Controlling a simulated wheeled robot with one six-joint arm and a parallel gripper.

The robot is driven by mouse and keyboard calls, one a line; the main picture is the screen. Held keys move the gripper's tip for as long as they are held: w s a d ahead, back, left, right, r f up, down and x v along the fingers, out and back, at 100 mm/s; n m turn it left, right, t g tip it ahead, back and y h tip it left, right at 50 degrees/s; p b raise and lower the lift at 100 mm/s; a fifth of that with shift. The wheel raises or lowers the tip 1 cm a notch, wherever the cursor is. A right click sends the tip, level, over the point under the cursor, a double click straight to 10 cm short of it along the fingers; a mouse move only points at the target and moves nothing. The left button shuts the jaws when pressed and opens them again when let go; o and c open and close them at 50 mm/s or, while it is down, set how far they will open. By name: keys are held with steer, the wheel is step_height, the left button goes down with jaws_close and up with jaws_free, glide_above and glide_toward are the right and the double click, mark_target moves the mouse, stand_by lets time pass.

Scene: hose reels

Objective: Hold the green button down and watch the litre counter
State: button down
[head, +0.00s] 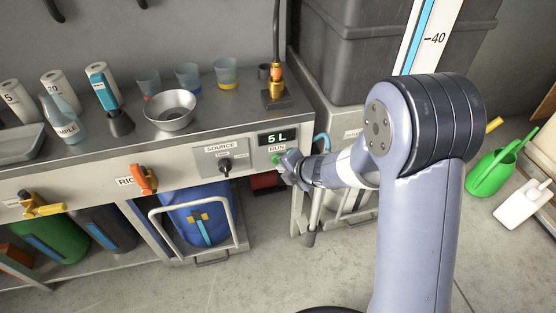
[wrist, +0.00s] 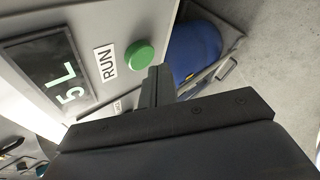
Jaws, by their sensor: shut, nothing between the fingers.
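The green button (wrist: 139,55) sits on the grey panel next to the RUN label (wrist: 106,62); it shows round and raised in the wrist view. In the head view the button (head: 276,158) is partly covered by my gripper (head: 285,163). The litre counter (head: 278,138) reads 5 L, and the same reading shows sideways in the wrist view (wrist: 60,80). My gripper (wrist: 158,85) is shut and empty, its fingertips close beside the button in the wrist view. I see no clear contact between fingertips and button.
A SOURCE panel with a black knob (head: 226,164) is left of the button. A blue drum (head: 196,218) stands in a frame below. A metal bowl (head: 170,108), cups and a brass hose fitting (head: 275,88) stand on the bench. A dark tank is behind my arm.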

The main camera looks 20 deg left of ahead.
steer(key=shift+w+a, duration=0.1)
steer(key=shift+w, duration=0.05)
stand_by(0.7)
steer(key=shift+w+a, duration=0.1)
steer(key=shift+w, duration=0.1)
steer(key=shift+w+a+p, duration=0.3)
steer(key=shift+w+p, duration=0.2)
steer(key=shift+p, duration=0.1)
stand_by(6.3)
